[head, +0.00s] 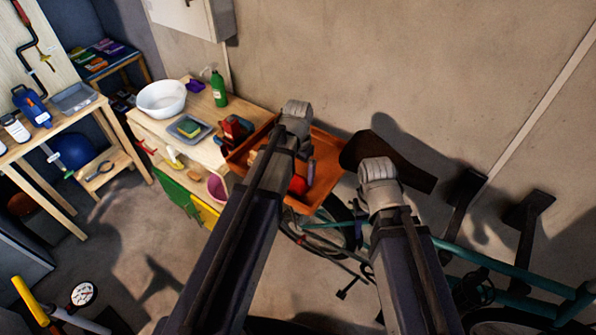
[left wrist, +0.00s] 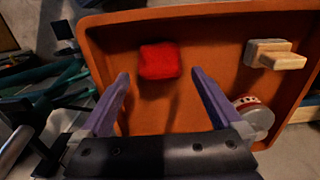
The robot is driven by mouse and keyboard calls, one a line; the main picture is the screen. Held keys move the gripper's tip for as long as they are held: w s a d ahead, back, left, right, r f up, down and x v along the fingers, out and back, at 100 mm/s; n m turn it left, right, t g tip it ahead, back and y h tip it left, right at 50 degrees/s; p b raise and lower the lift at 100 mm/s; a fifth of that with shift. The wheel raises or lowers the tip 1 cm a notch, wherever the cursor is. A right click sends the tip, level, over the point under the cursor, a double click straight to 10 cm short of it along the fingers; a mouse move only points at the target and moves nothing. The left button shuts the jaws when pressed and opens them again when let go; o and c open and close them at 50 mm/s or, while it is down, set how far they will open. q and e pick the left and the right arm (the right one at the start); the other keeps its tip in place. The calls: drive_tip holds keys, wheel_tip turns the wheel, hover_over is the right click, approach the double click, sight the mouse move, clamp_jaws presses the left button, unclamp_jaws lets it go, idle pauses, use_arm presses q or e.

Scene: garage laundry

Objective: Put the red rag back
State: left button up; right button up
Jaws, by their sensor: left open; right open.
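The red rag (left wrist: 160,60) lies as a small folded pad on the floor of the orange tray (left wrist: 135,17). In the head view a red patch that looks like the rag (head: 298,186) shows inside the tray (head: 325,175), beside my left arm. My left gripper (left wrist: 160,75) is open and empty over the tray, with its two purple fingers spread to either side of the rag's near edge. Its height above the rag is hard to tell. In the head view my left arm hides most of this gripper. My right gripper is hidden behind my right arm.
Wooden blocks (left wrist: 275,52) and a round tin (left wrist: 253,115) share the tray. The bench left of it holds a white basin (head: 161,98), a grey tray with a sponge (head: 190,129) and a green bottle (head: 218,88). A bicycle (head: 480,262) stands at right.

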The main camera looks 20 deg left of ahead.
sight(298, 176)
use_arm(q)
wheel_tip(298, 176, up, 8)
drive_tip(key=p, duration=0.6)
drive_tip(key=shift+p, duration=0.35)
drive_tip(key=s+d+y, duration=0.1)
drive_tip(key=s+d, duration=0.9)
drive_tip(key=s, duration=0.4)
drive_tip(key=shift+s+d, duration=0.2)
drive_tip(key=shift+d, duration=0.05)
